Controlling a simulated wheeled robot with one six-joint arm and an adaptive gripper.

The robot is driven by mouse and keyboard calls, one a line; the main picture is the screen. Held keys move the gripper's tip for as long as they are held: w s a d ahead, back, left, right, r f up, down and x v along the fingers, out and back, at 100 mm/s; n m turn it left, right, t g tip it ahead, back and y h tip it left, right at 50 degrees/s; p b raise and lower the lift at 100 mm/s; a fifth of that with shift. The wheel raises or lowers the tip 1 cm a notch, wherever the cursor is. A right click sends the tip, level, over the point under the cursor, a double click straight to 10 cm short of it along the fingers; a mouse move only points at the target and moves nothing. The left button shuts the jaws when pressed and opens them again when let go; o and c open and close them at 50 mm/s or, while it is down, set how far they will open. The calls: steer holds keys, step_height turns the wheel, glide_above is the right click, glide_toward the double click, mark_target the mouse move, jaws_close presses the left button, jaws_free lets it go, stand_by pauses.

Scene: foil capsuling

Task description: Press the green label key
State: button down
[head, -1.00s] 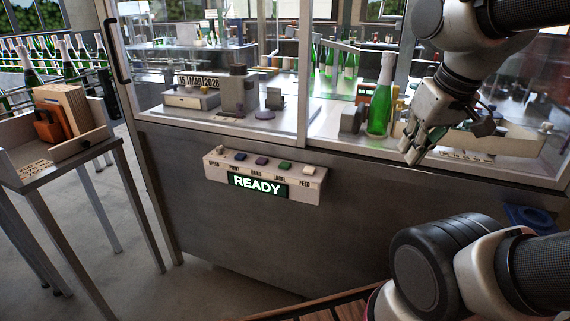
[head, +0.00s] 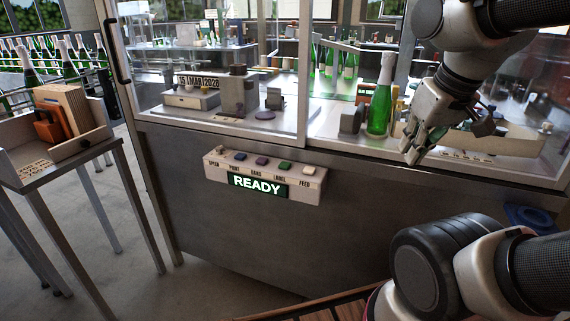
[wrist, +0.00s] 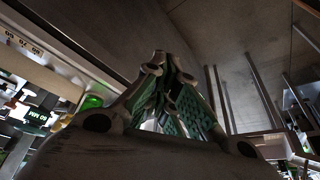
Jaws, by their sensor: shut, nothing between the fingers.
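The green label key (head: 284,167) sits on top of the pale control box on the front of the machine, above the word LABEL. My gripper (head: 412,158) is to the right of the box and higher, apart from the key, by the machine's front edge. In the wrist view my gripper (wrist: 162,65) has its fingers together and empty. The green key cannot be made out in the wrist view.
A green bottle with a white top (head: 381,97) stands in the machine near my gripper. Clear panels and a metal frame (head: 303,75) rise behind the control box. A side table (head: 60,165) stands at the left. The space before the box is free.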

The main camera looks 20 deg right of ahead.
steer(key=w+a+f+m+y, duration=0.1)
steer(key=w+a+f, duration=0.25)
steer(key=w, duration=0.25)
steer(key=w+a+f+g+y, duration=0.1)
steer(key=w+a+f+y, duration=0.1)
steer(key=w+a, duration=0.4)
steer(key=w+a+f+m+y, duration=0.1)
steer(key=w+a+f, duration=0.2)
steer(key=w, duration=0.4)
steer(key=w+a+t, duration=0.1)
steer(key=w, duration=0.4)
steer(key=w+r+t, duration=0.1)
steer(key=w+t, duration=0.1)
steer(key=w, duration=0.3)
steer(key=w+a+m+t, duration=0.1)
steer(key=w, duration=0.4)
steer(key=shift+a+r+t, duration=0.35)
steer(key=shift+t, duration=0.05)
